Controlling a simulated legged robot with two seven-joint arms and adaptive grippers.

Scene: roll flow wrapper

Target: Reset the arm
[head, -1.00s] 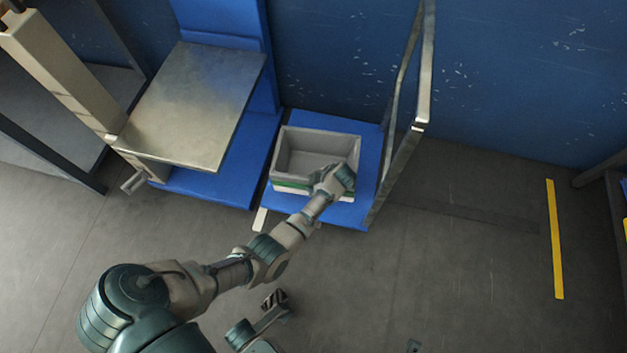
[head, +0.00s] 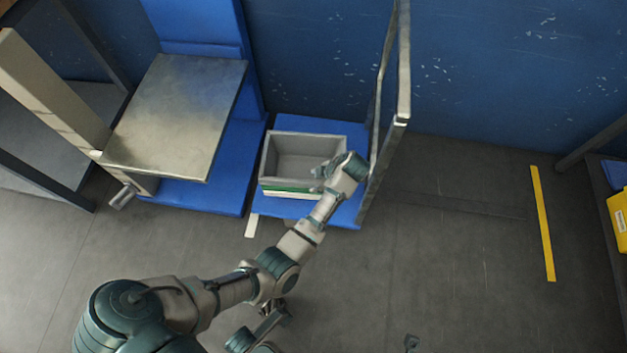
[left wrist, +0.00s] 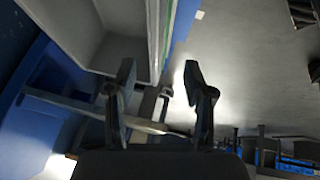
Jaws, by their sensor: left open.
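My left arm reaches from the lower left in the head view. Its gripper (head: 320,178) is at the front right of a grey open-top bin (head: 308,142), close to the rim. I cannot tell whether it touches the bin. The bin's pale wall (left wrist: 122,52) shows at the upper left there, beyond the fingers. The bin looks empty in the part I see; the arm hides its front right corner.
The bin stands on a blue platform (head: 345,213) with a metal frame (head: 385,150) close on its right. A metal-topped blue stand (head: 180,115) is to the left. Open floor (head: 440,250) lies to the right, with a yellow line (head: 542,222). A yellow container (head: 618,220) is at the right edge.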

